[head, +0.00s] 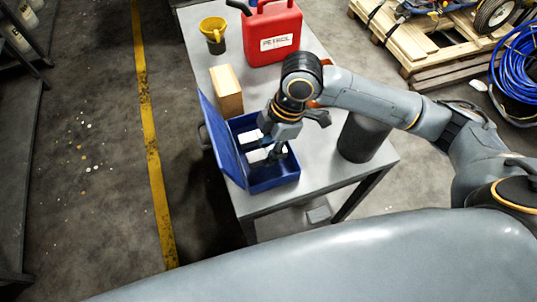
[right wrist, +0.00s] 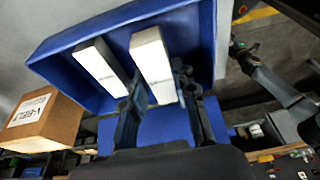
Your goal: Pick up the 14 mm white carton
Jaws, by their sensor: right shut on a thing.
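An open blue box (head: 275,178) stands on the grey table and holds two white cartons. My right gripper (head: 272,156) reaches down into the box. In the right wrist view, the fingers of my right gripper (right wrist: 158,88) are shut on one white carton (right wrist: 153,62), one finger on each side of it. The other white carton (right wrist: 100,66) lies just left of it there, apart from the fingers. In the head view, the held carton (head: 257,155) is partly hidden by the gripper. I cannot read a size on either carton. My left gripper is not in view.
A cardboard box (head: 227,91) stands behind the blue box, with a red petrol can (head: 273,35) and a yellow-and-black cup (head: 213,35) farther back. A dark cylinder (head: 361,138) stands to the right. The blue lid (head: 221,141) stands up at the left.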

